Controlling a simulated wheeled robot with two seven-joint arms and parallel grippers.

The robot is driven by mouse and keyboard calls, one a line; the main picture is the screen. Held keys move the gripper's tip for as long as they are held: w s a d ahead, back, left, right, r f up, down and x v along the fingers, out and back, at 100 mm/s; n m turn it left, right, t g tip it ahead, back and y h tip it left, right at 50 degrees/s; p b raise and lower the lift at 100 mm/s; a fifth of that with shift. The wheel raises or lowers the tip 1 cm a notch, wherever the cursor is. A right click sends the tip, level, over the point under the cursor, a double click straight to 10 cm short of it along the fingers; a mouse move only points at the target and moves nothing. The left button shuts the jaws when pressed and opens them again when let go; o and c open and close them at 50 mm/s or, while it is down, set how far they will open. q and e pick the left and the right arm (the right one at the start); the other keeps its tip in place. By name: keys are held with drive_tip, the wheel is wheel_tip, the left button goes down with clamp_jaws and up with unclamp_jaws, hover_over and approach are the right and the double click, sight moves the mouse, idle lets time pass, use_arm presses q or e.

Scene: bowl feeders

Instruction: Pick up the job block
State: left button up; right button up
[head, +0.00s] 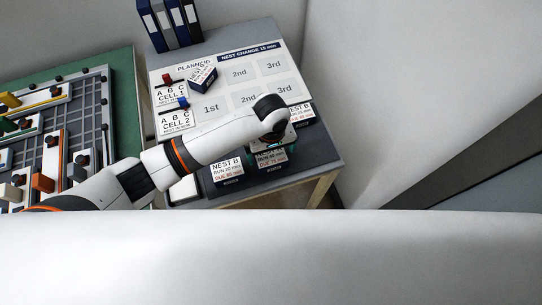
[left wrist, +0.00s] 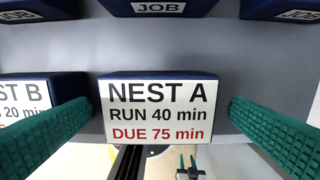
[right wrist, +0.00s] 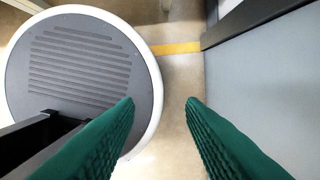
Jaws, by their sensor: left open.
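Several dark blue job blocks with white labels are on the grey table. The NEST A block (left wrist: 157,112), marked RUN 40 min and DUE 75 min, sits between the two green fingers of my left gripper (left wrist: 158,106), which is open, with a gap on each side. In the head view this block (head: 271,162) is partly hidden under my left wrist. The NEST B block (head: 227,174) stands just left of it; its label edge also shows in the left wrist view (left wrist: 25,95). My right gripper (right wrist: 160,102) is open and empty above the floor.
Another block (head: 301,114) stands at the board's right edge, and one (head: 202,77) sits tilted on the white planning board (head: 238,72). More JOB-marked blocks (left wrist: 157,8) show beyond NEST A. Binders (head: 168,24) stand behind. A green-edged bench (head: 122,75) is left.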

sight(271, 157)
use_arm(q)
drive_tip(key=shift+s+f, duration=0.2)
drive_tip(key=shift+f, duration=1.55)
drive_tip(key=c, duration=1)
use_arm(e)
drive_tip(key=shift+s+r, duration=0.35)
